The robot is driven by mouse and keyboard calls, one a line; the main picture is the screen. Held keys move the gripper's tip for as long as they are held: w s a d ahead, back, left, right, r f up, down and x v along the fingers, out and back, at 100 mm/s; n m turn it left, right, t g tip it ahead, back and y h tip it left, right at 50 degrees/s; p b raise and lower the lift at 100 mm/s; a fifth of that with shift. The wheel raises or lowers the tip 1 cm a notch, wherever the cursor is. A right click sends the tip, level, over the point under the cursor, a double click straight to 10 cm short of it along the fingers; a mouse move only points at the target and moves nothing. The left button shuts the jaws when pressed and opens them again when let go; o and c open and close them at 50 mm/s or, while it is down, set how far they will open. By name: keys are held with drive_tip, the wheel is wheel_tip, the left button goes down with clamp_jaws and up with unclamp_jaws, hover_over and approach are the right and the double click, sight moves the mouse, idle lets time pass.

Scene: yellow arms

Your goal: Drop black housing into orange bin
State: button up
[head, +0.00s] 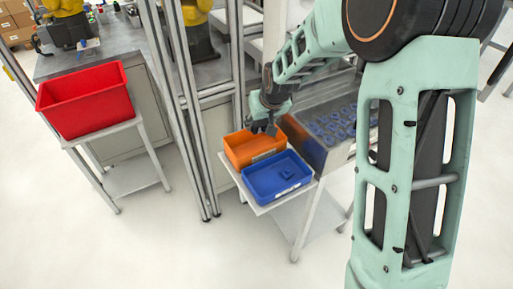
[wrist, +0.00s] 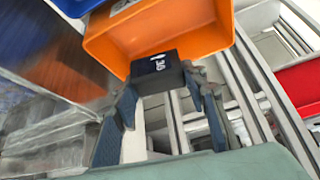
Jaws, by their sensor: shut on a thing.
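The black housing (wrist: 157,76) is a dark block with white markings. My gripper (wrist: 162,90) is shut on it, one finger on each side, in the wrist view. The orange bin (wrist: 200,28) lies just beyond the housing in that view, and the part of its inside that shows is bare. In the head view, my gripper (head: 267,119) is over the right rear part of the orange bin (head: 248,145), with the dark housing (head: 271,130) under it. The gripper hides part of the bin's far rim. The exact height of the housing above the bin is unclear.
A metal tray (head: 318,150) of several blue parts is to the right. Metal posts (head: 190,110) rise at left; a red bin (head: 85,102) stands beyond.

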drive_tip(key=shift+f+b, duration=1)
drive_tip(key=shift+f, duration=1)
drive_tip(key=o, duration=1.1)
drive_tip(key=v, duration=1.2)
drive_tip(key=shift+r, duration=0.1)
drive_tip(key=shift+w, duration=0.1)
